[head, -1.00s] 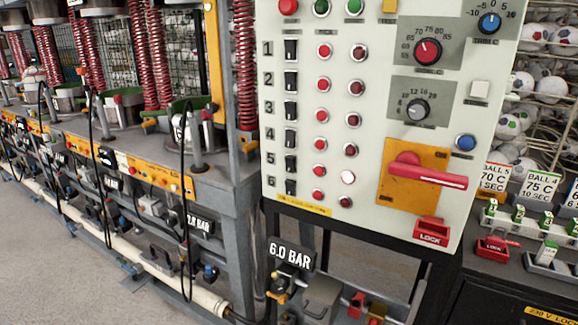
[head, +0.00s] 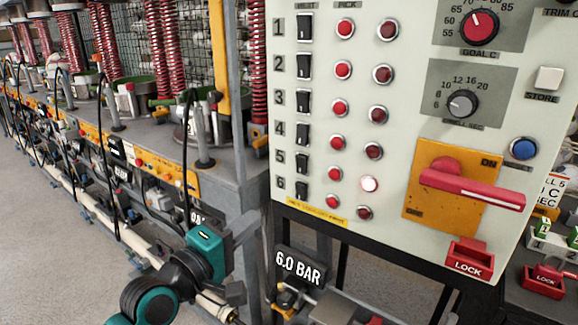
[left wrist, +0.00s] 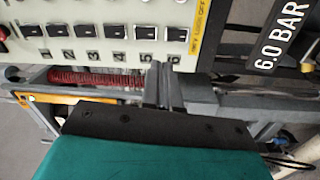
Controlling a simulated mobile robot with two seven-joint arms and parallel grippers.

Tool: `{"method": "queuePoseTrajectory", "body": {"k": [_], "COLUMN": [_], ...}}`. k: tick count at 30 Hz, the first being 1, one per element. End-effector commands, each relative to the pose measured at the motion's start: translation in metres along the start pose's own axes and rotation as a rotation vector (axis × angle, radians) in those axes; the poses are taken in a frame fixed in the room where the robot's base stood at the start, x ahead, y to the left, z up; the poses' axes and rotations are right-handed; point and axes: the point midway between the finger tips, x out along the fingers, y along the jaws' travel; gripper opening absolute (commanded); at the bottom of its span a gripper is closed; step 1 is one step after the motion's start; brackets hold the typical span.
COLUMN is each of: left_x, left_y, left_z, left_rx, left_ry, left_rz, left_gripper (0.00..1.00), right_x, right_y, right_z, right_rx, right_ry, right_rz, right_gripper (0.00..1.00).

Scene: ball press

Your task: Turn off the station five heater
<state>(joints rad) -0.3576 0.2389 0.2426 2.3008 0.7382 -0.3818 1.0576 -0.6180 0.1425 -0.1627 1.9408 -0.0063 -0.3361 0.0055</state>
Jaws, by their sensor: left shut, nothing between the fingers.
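The control panel (head: 400,130) has a column of black rocker switches numbered 1 to 6. The station five switch (head: 302,163) is second from the bottom; it also shows in the left wrist view (left wrist: 147,34). In row five, the right-hand lamp (head: 369,184) glows bright; the red button (head: 334,173) is left of it. My left gripper (head: 246,232) is below and left of the panel, shut and empty, apart from the switches. In the left wrist view its fingers (left wrist: 164,85) point toward the lower end of the switch column, around switches 5 and 6. My right gripper is not in view.
A grey press frame (head: 245,190) with red springs stands left of the panel. A 6.0 BAR sign (head: 301,266) hangs below the panel. A red-handled main switch (head: 470,185) and red LOCK block (head: 468,262) are on the panel's right. Grey floor (head: 60,260) is open at left.

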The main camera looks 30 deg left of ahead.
Motion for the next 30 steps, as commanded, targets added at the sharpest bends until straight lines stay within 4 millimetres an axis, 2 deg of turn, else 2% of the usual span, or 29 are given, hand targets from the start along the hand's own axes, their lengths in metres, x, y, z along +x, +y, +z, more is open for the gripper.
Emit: {"method": "queuePoseTrajectory", "body": {"k": [3,6,19,23,30], "left_x": [0.0,-0.001,0.003,0.015,0.054], "left_y": [0.021,0.028,0.029,0.03,0.034], "left_z": [-0.007,-0.009,-0.009,-0.009,-0.01], "left_rx": [-0.099,-0.137,-0.143,-0.144,-0.142], "left_ry": [-0.001,-0.003,-0.003,-0.003,-0.003], "left_rz": [0.054,0.072,0.074,0.075,0.075], "left_gripper": [0.0,0.0,0.0,0.0,0.0], "right_x": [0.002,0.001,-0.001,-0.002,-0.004], "right_y": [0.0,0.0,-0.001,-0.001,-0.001], "right_z": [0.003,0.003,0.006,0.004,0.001], "right_rx": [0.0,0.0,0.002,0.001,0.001], "right_ry": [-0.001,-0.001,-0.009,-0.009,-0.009], "right_rz": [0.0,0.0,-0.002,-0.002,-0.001], "right_gripper": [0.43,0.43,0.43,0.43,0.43]}}
